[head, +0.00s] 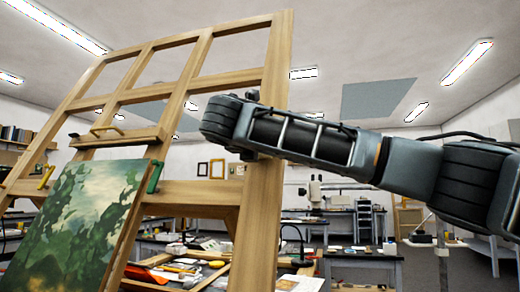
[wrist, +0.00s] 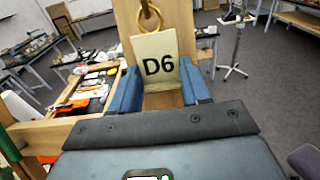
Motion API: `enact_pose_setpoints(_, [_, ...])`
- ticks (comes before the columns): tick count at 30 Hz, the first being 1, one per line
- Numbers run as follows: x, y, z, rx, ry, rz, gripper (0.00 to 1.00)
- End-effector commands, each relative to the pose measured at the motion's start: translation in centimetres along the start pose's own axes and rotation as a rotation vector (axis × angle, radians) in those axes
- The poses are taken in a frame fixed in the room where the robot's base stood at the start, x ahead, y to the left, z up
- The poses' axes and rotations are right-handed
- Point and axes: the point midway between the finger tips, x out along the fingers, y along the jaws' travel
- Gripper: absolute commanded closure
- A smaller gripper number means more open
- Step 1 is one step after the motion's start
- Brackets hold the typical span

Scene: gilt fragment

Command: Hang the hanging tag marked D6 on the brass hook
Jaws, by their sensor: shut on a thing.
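The tag marked D6 (wrist: 157,65) is a pale plate with dark lettering, seen upright in the wrist view. A brass-coloured loop (wrist: 134,24) rises from its top edge, against a wooden post (wrist: 178,12). My gripper (wrist: 160,88) is shut on the tag, with a blue finger on either side of it. The brass hook cannot be told apart from the loop, and I cannot tell whether the loop is around a hook. In the head view my arm reaches across to the wooden easel's right post (head: 262,215); the gripper and tag are hidden there.
The large wooden easel (head: 180,82) carries a green landscape painting (head: 75,225) at lower left. A tray of tools (wrist: 92,95) lies left of the tag in the wrist view. A stand (wrist: 236,45) and open grey floor (wrist: 268,100) are to the right.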

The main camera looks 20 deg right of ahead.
Motion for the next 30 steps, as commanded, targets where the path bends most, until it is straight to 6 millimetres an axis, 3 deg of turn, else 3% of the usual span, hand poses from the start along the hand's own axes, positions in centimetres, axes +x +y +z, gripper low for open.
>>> enact_pose_setpoints(7, [0.0,0.0,-0.3,-0.002,0.005,0.000,0.86])
enact_pose_setpoints(8, [0.0,0.0,-0.3,-0.002,0.005,0.000,0.51])
enact_pose_setpoints(16, [0.0,0.0,-0.1,-0.001,0.003,0.000,0.25])
enact_pose_setpoints(25, [-0.2,0.0,-0.1,0.000,0.001,0.000,0.24])
enact_pose_setpoints(30, [-2.2,0.1,-0.3,0.000,0.000,0.003,0.24])
